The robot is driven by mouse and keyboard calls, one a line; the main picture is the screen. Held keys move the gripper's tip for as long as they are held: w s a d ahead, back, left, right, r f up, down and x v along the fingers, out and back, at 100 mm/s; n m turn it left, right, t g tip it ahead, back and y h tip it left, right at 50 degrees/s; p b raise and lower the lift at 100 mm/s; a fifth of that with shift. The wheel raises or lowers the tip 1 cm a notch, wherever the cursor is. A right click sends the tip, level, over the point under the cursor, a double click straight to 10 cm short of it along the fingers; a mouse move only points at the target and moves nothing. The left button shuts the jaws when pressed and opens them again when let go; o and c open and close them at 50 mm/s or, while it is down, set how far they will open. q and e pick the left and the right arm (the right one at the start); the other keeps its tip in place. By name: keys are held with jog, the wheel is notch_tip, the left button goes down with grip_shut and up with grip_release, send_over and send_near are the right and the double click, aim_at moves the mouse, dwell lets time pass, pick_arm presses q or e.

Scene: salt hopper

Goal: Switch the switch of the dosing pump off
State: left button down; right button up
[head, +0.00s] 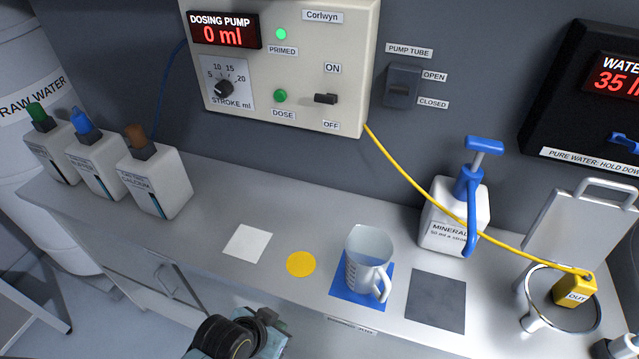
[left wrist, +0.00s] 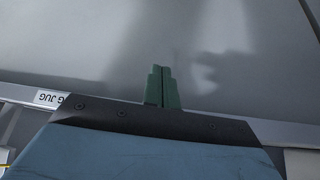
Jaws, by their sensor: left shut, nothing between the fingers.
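The dosing pump (head: 290,60) is a cream box on the back wall. Its red display reads 0 ml and its green PRIMED light is lit. Its switch (head: 326,98) is a small dark lever between the ON label above and the OFF label below; I cannot tell for certain which way it is set. My left gripper (head: 266,318) is low at the bottom of the head view, in front of the bench and well below the pump. In the left wrist view its green fingers (left wrist: 162,72) are shut and empty. My right gripper is not clearly in view.
A jug (head: 366,262) stands on a blue square. A yellow tube (head: 420,190) runs from the pump to an OUT block (head: 576,291). A mineral bottle (head: 440,230) stands at right and several capped bottles (head: 158,180) at left. The bench below the pump is mostly clear.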

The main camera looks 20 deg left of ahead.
pick_arm(q)
jog(key=w+d+r+t+h+p, duration=0.15)
jog(key=w+r+t, duration=0.4)
jog(key=r, duration=0.65)
jog(key=w+d+r+t+h+p, duration=0.1)
jog(key=w+d+r+t, duration=0.4)
jog(key=r, duration=0.7)
jog(key=w+a+r+t+y, duration=0.1)
jog(key=r+t, duration=0.1)
jog(key=r, duration=0.3)
jog(key=w+a+r+n+t+y, duration=0.1)
jog(key=a+r+t, duration=0.1)
jog(key=r, duration=0.3)
jog(key=w+a+r+n+t+y, duration=0.1)
jog(key=r+t, duration=0.1)
jog(key=r, duration=0.3)
jog(key=shift+w+a+r+p, duration=0.25)
jog(key=shift+a+r+p, duration=0.1)
jog(key=shift+r, duration=0.05)
jog(key=shift+w+t+y, duration=0.1)
jog(key=shift+t+y, duration=0.15)
notch_tip(320, 180, up, 5)
jog(key=p, duration=0.3)
send_over(325, 99)
jog(key=s, duration=0.2)
jog(key=shift+a+f+b, duration=0.15)
jog(key=shift+f+b, duration=0.2)
jog(key=shift+f, duration=2.05)
